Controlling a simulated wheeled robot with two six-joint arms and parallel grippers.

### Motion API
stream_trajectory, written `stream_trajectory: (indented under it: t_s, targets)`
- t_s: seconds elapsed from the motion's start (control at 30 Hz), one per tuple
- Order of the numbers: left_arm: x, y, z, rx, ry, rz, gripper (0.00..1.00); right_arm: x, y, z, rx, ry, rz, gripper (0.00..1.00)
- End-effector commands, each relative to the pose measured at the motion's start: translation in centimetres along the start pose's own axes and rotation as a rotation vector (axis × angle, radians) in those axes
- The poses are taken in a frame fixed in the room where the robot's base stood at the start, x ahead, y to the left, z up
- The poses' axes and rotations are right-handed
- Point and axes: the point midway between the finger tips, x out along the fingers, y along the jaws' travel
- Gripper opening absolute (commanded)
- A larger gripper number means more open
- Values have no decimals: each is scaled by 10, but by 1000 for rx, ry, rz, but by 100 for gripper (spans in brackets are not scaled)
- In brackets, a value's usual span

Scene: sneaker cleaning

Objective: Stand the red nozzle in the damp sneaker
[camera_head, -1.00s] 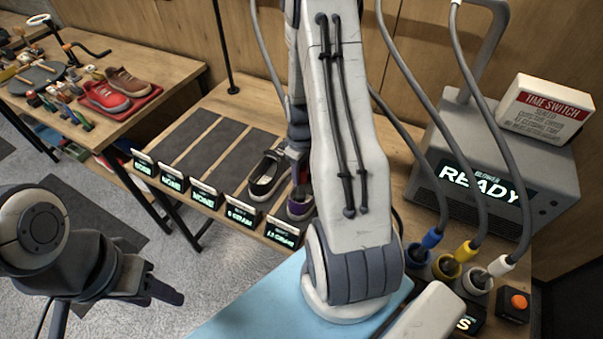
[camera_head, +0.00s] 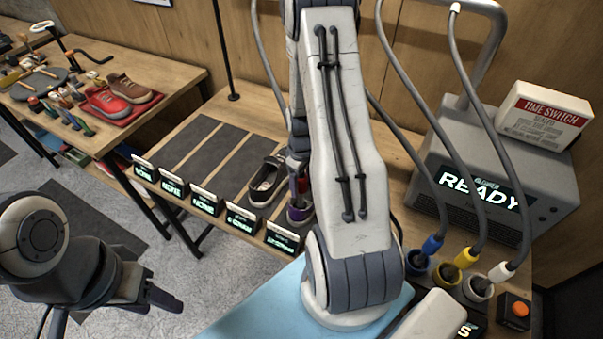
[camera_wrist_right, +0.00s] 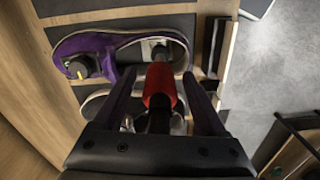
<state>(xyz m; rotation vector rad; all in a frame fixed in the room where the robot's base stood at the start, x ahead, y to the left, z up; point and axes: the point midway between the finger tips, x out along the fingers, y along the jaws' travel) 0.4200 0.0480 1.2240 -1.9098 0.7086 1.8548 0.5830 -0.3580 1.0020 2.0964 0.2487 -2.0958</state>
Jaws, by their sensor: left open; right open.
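The red nozzle (camera_wrist_right: 160,85) is between the fingers of my right gripper (camera_wrist_right: 160,77) in the right wrist view. The fingers are open, with a gap on each side of it. Its metal end points down into the opening of the purple sneaker (camera_wrist_right: 98,42); how deep it sits I cannot tell. In the head view the purple sneaker (camera_head: 296,216) is mostly hidden by my right arm. A dark sneaker (camera_head: 266,181) lies beside it on the rack. My left gripper (camera_head: 162,297) is open and empty over the floor at lower left.
A knob with a yellow mark (camera_wrist_right: 78,68) sits on the purple sneaker. Small display cards (camera_head: 207,202) line the rack's front edge. Blue, yellow and white hose ends (camera_head: 466,255) stand in holders before the blower (camera_head: 520,200).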

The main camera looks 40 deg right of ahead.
Motion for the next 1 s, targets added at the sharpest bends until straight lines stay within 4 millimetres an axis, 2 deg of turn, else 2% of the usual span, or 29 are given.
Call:
stream_trajectory:
  t_s: [0.17, 0.6, 0.8, 1.0]
  targets:
    - [8, 0, 0, -1, 0, 0, 50, -20, 1, -1, 0, 4, 4, 74]
    - [27, -2, 2, -4, 0, 0, 50, -102, 1, -1, 0, 4, 4, 74]
    - [29, -2, 2, -5, 0, 0, 50, -119, 0, 0, 0, 1, 1, 74]
    - [29, -2, 2, -5, 0, 0, 50, -122, -2, -1, -3, 1, 0, 74]
